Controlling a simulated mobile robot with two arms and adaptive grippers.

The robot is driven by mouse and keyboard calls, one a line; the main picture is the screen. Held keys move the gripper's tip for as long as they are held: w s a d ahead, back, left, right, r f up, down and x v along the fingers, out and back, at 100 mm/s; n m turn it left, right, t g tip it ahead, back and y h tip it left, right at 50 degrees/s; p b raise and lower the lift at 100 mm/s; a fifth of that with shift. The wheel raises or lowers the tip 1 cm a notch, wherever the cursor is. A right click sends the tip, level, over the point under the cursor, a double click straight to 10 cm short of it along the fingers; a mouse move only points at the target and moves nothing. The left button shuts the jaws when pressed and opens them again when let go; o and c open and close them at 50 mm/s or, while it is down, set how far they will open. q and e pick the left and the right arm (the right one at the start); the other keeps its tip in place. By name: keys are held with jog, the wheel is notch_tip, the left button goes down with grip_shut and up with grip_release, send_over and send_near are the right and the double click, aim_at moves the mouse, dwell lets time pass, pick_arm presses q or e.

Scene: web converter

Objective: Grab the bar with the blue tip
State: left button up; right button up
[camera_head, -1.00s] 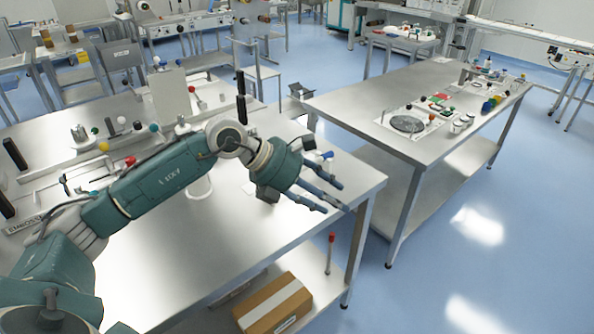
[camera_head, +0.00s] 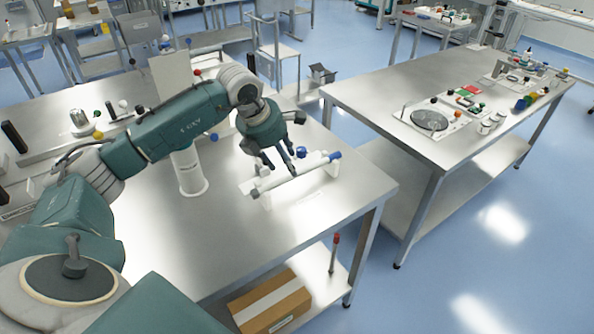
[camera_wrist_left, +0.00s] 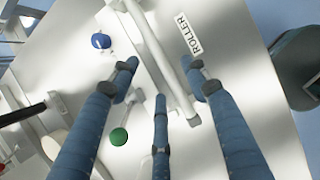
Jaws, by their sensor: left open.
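The white bar with a blue tip (camera_head: 312,163) lies across a white holder on the near steel table, its blue end (camera_head: 335,156) pointing right. My left gripper (camera_head: 282,164) is just above the bar, fingers pointing down and hiding part of it. In the left wrist view the bar (camera_wrist_left: 152,45) runs diagonally between the spread fingers (camera_wrist_left: 160,72), which are open and empty. Its blue tip is not clear there. A blue ball knob (camera_head: 301,152) sits behind the bar; a blue ball (camera_wrist_left: 101,41) also shows in the wrist view. My right gripper is not in view.
In the wrist view, a "ROLLER" label (camera_wrist_left: 190,33) and a green ball (camera_wrist_left: 118,137) lie close by. A white cylinder (camera_head: 191,177) stands left of the holder. A cardboard box (camera_head: 272,304) is on the lower shelf. The table front is clear.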

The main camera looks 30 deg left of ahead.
aim_at(299, 173)
pick_arm(q)
jog(key=shift+w+f, duration=0.2)
jog(key=shift+f, duration=0.25)
jog(key=shift+w+d+f, duration=0.1)
jog(key=shift+w+f, duration=0.15)
jog(key=p+x, duration=0.2)
jog(key=x, duration=0.2)
jog(key=shift+w+f+p, duration=0.1)
jog(key=shift+f+p, duration=0.1)
jog(key=shift+p, duration=0.2)
jog(key=shift+w+f, duration=0.1)
jog(key=shift+f, duration=0.15)
jog(key=shift+c, duration=1)
jog(key=c, duration=0.9)
grip_shut()
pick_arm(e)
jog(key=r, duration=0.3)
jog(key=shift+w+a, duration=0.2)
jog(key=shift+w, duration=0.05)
